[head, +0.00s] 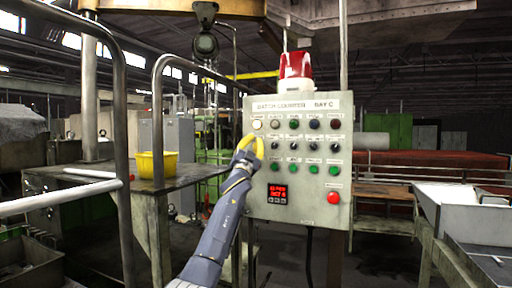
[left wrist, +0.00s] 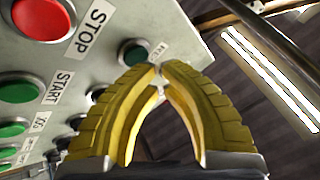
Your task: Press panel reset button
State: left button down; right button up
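The grey control panel (head: 300,165), headed "BATCH COUNTER BAY C", stands upright in the head view with rows of buttons and switches. Its small labels are too blurred there to tell which button is reset. My left gripper (head: 252,143) has yellow fingers and is in front of the panel's left edge, below a pale button (head: 257,124). In the left wrist view the gripper (left wrist: 157,72) is shut, its fingertips meeting with nothing between them. A dark green button (left wrist: 133,53) shows just beyond the tips, its label partly hidden. I cannot tell whether they touch. My right gripper is not in view.
A red button (left wrist: 45,15) marked STOP is at upper left in the wrist view. The panel carries a red digital display (head: 277,194) and a red beacon (head: 296,66). A yellow bin (head: 157,165) and metal railing (head: 122,110) stand left. A white tray (head: 460,210) is at right.

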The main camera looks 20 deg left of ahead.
pick_arm(q)
jog(key=shift+w, duration=0.15)
jog(key=shift+w, duration=0.25)
jog(key=shift+s, duration=0.2)
dwell(0.6)
jog(key=shift+s, duration=0.25)
jog(key=shift+a, duration=0.1)
jog(key=shift+s+a, duration=0.15)
jog(key=shift+s, duration=1.35)
jog(key=shift+s+a, duration=0.1)
jog(key=shift+s, duration=1.35)
jog(key=shift+f, duration=0.1)
